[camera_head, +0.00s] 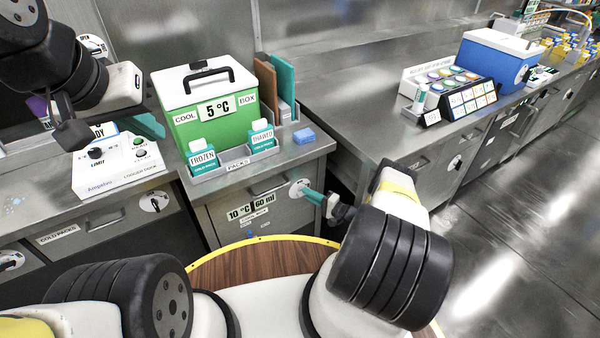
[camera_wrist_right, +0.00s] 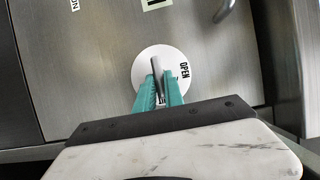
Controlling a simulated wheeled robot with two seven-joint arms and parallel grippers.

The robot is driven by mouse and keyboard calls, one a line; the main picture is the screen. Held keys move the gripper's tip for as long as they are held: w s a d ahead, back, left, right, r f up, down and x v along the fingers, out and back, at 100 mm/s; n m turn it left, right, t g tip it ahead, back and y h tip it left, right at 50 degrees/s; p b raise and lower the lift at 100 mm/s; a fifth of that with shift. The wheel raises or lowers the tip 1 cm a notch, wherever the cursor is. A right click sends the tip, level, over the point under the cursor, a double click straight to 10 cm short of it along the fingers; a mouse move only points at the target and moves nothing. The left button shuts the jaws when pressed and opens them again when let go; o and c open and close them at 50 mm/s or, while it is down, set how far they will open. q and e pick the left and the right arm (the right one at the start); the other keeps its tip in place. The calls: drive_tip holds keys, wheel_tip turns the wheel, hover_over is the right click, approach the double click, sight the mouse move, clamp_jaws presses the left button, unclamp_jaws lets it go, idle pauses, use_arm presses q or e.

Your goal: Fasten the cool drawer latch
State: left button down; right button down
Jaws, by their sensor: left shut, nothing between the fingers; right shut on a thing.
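The cool drawer (camera_head: 225,213) sits under the counter that carries the green cool box (camera_head: 205,115), and its front looks flush. Its latch (camera_head: 299,187) is a round white disc with a grey lever at the drawer's upper right. In the right wrist view the latch disc (camera_wrist_right: 143,63) bears the word OPEN at its right, and its lever points up the picture. My right gripper (camera_head: 311,194) is shut on the lever; its teal fingers (camera_wrist_right: 161,92) hide the disc's lower part. My left gripper (camera_head: 72,132) is raised at the upper left, clear of the latch; its fingertips are unclear.
A white control box (camera_head: 118,168) stands on the left counter. A drawer handle (camera_head: 268,184) is left of the latch. The floor at the right is free.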

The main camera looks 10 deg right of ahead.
drive_tip(key=shift+d, duration=0.1)
idle(0.3)
drive_tip(key=c, duration=1.4)
unclamp_jaws()
drive_tip(key=shift+c, duration=0.2)
drive_tip(key=v, duration=0.7)
drive_tip(key=shift+s+d, duration=0.2)
drive_tip(key=shift+s, duration=0.1)
drive_tip(key=shift+f, duration=0.1)
